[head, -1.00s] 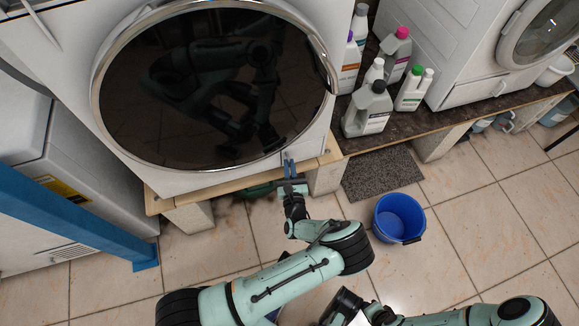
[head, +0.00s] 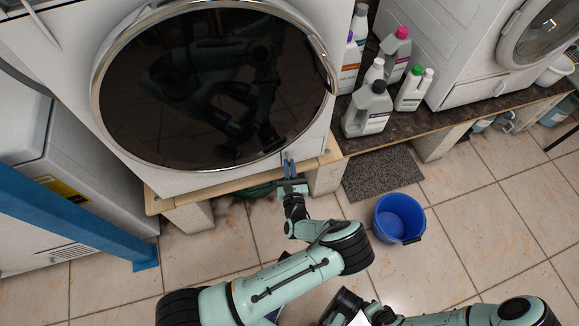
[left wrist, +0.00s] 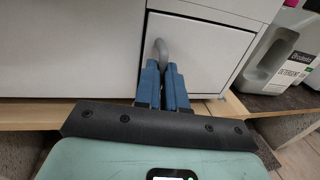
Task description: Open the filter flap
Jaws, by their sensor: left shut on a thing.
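The filter flap (left wrist: 205,50) is a white square panel at the lower front of the washing machine, and it looks closed in the left wrist view. A grey curved handle (left wrist: 161,50) sits near its left edge. My left gripper (left wrist: 163,75) has its blue fingers closed on this handle. In the head view my left gripper (head: 289,170) is at the machine's lower right front, under the round dark door (head: 215,85); the flap is hard to make out there. Part of my right arm shows at the bottom right, but I cannot make out its fingers.
The machine stands on a wooden plinth (head: 182,198). Several detergent bottles (head: 368,108) stand to its right. A blue bucket (head: 400,217) and a grey mat (head: 382,174) are on the tiled floor. A second machine (head: 470,50) is at the right.

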